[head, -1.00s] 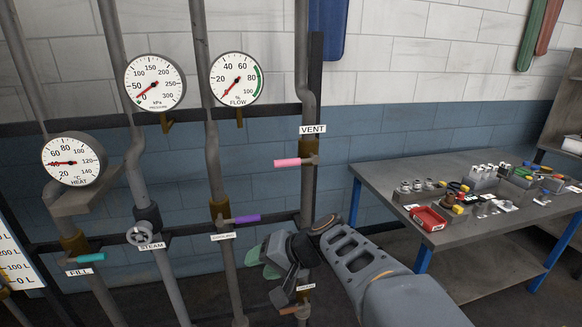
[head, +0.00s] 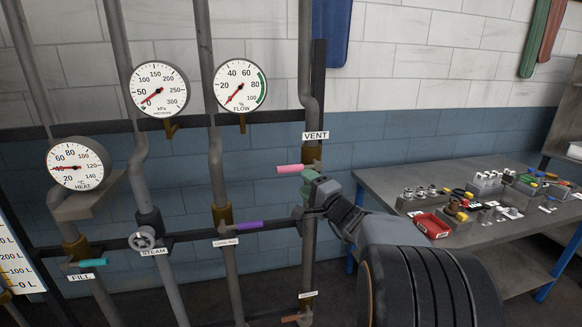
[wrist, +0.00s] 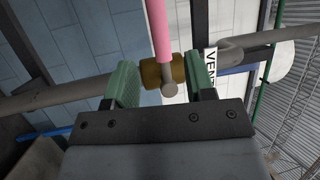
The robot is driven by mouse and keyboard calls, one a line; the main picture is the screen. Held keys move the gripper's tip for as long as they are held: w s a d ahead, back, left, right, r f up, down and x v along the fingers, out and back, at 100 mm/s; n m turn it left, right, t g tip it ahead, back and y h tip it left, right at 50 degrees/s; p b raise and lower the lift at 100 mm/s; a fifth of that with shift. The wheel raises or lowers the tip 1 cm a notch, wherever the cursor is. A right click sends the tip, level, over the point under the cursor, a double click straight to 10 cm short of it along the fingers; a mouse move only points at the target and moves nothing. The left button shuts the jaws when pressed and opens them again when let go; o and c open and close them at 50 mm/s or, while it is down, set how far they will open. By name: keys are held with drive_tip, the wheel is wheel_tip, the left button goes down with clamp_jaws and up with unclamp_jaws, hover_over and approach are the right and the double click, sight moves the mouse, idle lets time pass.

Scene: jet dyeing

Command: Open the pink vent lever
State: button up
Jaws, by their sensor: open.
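The pink vent lever (head: 289,169) lies horizontal in the head view, pointing left from its brass valve on the vertical pipe, under the VENT label (head: 315,135). My gripper (head: 310,184) is right at the lever's pivot end, its green fingers just below and to the right of the pink grip. In the wrist view the pink lever (wrist: 159,28) comes down between my two open green fingers (wrist: 162,85), with gaps on both sides. The lever's round metal end and the brass valve body (wrist: 156,73) show between the fingers. I cannot tell whether any finger touches the lever.
A purple lever (head: 248,225), a teal FILL lever (head: 93,262) and a STEAM handwheel (head: 142,240) sit on neighbouring pipes. Gauges hang above to the left. A workbench (head: 398,225) with small parts and a red tray (head: 432,226) stands on the right.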

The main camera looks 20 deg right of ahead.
sight(293, 171)
drive_tip(key=p+x, duration=0.2)
drive_tip(key=x, duration=0.6)
clamp_jaws()
idle(0.4)
